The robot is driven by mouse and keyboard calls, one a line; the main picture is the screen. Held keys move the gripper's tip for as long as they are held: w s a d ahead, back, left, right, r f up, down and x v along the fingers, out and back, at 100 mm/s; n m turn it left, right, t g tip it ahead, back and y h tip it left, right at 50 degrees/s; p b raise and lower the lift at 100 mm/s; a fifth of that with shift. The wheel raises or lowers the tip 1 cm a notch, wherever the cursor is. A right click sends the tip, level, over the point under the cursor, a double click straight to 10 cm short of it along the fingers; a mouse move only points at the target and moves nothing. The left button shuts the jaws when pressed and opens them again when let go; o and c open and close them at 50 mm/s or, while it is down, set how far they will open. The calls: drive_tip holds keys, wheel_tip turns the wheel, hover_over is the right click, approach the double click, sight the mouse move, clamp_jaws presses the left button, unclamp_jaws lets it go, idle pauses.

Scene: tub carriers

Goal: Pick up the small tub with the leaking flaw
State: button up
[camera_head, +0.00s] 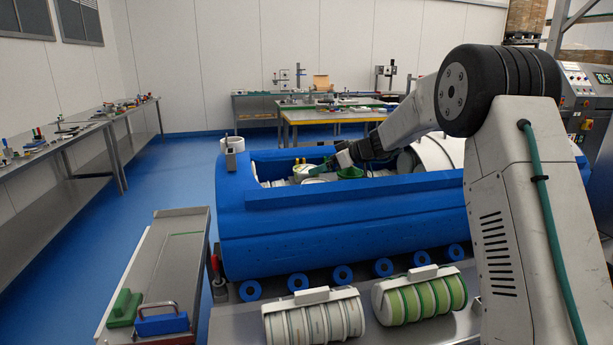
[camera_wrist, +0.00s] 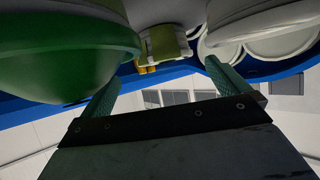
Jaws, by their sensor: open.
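My gripper (camera_head: 322,167) is inside the open top of a long blue carrier (camera_head: 340,225), among several tubs. In the wrist view its two green fingers (camera_wrist: 163,88) are spread apart with nothing between them. A small yellow-green tub (camera_wrist: 165,45) lies beyond the gap between the fingertips. A large green rounded tub (camera_wrist: 60,60) is close at the left finger, and it shows in the head view as a green tub (camera_head: 350,173). White tubs (camera_wrist: 265,35) are by the right finger. I cannot make out a leak on any tub.
The carrier's blue walls surround the gripper. Striped white (camera_head: 313,322) and green (camera_head: 420,297) rolls lie in front. A metal side table (camera_head: 165,260) at left holds a green block and a blue handled block. Blue floor is clear at left.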

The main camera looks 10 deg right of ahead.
sight(300, 171)
drive_tip(key=x, duration=0.6)
drive_tip(key=shift+a+r, duration=0.2)
drive_tip(key=shift+a, duration=0.2)
drive_tip(key=c, duration=1)
